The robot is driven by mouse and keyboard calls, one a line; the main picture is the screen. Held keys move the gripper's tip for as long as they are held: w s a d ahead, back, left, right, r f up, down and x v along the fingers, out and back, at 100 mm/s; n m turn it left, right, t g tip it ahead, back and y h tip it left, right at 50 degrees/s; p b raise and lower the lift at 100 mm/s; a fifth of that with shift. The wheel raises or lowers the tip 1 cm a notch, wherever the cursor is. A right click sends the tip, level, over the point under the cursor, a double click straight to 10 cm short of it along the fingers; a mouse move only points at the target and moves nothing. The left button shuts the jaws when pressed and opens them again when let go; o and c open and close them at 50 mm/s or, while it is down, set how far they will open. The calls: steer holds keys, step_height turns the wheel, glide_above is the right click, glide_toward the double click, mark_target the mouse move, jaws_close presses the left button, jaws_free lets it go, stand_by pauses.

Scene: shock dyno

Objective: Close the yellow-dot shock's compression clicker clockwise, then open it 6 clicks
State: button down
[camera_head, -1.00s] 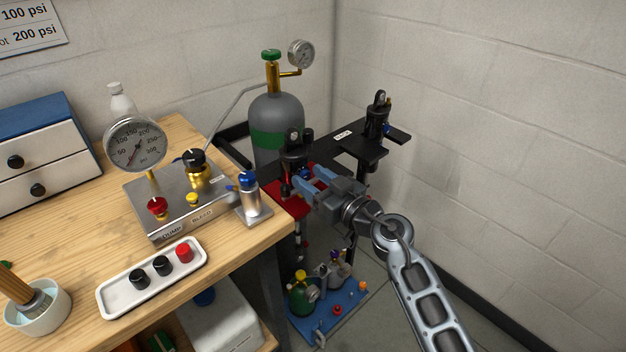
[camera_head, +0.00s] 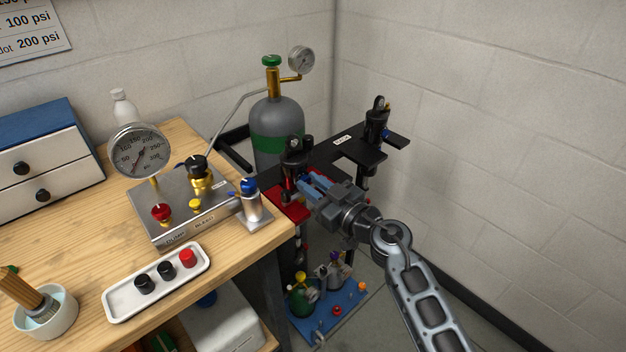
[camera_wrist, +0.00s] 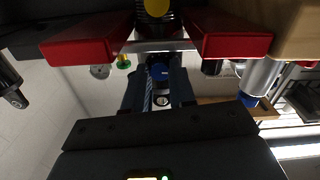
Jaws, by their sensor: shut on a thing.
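The yellow-dot shock (camera_head: 296,152) is dark and stands upright at the red bracket (camera_head: 290,208) on the near end of the black stand. Its yellow dot (camera_wrist: 157,7) shows at the top of the wrist view, between two red bracket arms. My gripper (camera_head: 302,184) reaches in from the right at the front of this shock.
A second dark shock (camera_head: 377,122) stands on the far black shelf. A grey gas cylinder (camera_head: 277,115) with a gauge is close behind. The bench on the left holds a gauge panel (camera_head: 170,230), a blue-topped silver cylinder (camera_head: 251,205) and a white tray (camera_head: 118,307). A blue mat (camera_head: 350,318) lies below.

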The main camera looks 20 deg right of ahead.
steer(key=shift+n+p, duration=0.8)
steer(key=shift+n, duration=0.6)
steer(key=c, duration=0.9)
jaws_free()
